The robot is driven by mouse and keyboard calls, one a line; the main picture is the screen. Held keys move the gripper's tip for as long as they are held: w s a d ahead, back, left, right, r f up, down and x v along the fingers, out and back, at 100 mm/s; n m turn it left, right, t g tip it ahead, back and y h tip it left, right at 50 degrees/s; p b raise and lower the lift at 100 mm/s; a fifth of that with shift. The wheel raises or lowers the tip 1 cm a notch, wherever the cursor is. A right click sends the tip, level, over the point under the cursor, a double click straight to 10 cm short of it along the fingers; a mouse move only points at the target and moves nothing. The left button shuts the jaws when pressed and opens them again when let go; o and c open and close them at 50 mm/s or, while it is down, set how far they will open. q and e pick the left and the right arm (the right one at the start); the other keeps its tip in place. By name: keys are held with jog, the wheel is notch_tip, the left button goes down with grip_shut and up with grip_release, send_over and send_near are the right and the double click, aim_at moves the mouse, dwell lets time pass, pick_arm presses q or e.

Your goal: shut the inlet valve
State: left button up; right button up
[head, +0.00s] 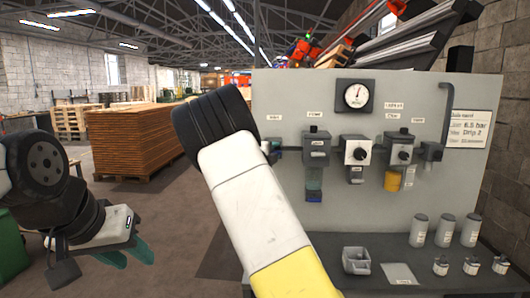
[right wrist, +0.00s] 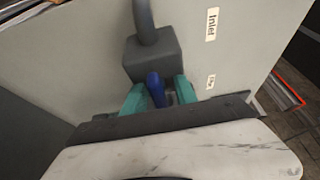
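The inlet valve is a dark grey block (right wrist: 150,55) with a pipe running into its top and a blue lever (right wrist: 155,90), close ahead in the right wrist view beside an "Inlet" label. My right gripper (right wrist: 160,94) has its teal fingers on either side of the blue lever. Small gaps seem to show between lever and fingers; contact is unclear. In the head view my right arm hides most of the valve and this gripper. My left gripper (head: 126,252) is open and empty at lower left, away from the panel.
The grey panel (head: 300,90) carries a pressure gauge (head: 357,95), several units with knobs and bowls, and a notice (head: 470,128). Stacked timber (head: 135,140) stands behind at left.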

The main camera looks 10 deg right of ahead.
grip_shut()
dwell(0.3)
jog(key=n+t+y, duration=0.1)
jog(key=n+t, duration=0.1)
jog(key=n, duration=0.5)
jog(key=n+t+y, duration=0.2)
jog(key=n+t, duration=0.1)
jog(key=n, duration=0.4)
jog(key=a+r+n+t+y, duration=0.1)
jog(key=n+t, duration=0.1)
jog(key=n, duration=0.6)
jog(key=shift+w+y, duration=0.1)
jog(key=shift+y, duration=0.3)
jog(key=shift+n+t, duration=0.3)
jog(key=shift+n, duration=0.2)
